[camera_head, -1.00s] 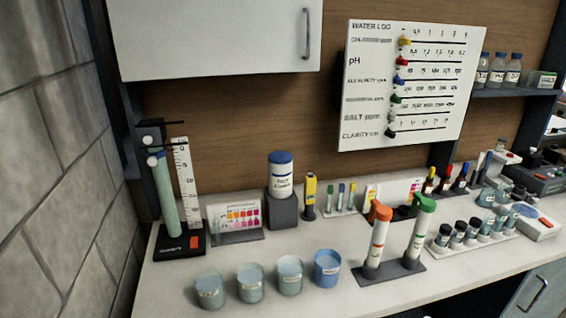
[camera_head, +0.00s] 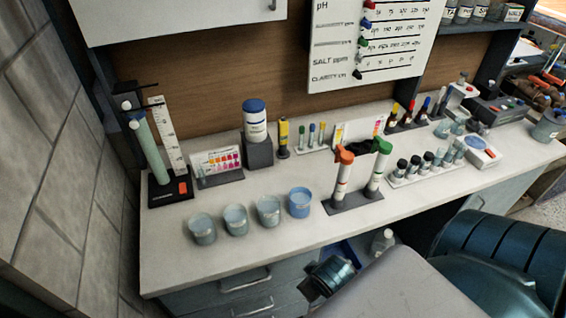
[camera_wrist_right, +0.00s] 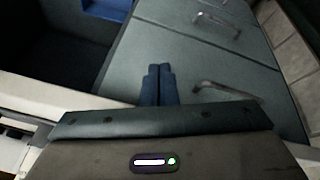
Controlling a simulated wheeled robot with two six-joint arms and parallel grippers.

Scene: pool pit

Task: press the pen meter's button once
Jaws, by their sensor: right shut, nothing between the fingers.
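The pen meter (camera_head: 283,138) is a slim yellow upright thing with a dark lower part. It stands at the back of the white counter, just right of a grey block with a blue-capped white bottle. Its button is too small to make out. My right gripper (camera_wrist_right: 158,84) shows in the right wrist view with its two dark blue fingers together and nothing between them. It is in front of grey drawer fronts, away from the pen meter, which that view does not show. My left gripper is not in view.
Several cups (camera_head: 236,220) stand along the counter's front left. A rack with orange- and green-capped tubes (camera_head: 341,176) stands right of them, in front of the pen meter's right side. A colour chart (camera_head: 218,163) stands left of the block. Bare counter (camera_head: 262,180) lies before the pen meter.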

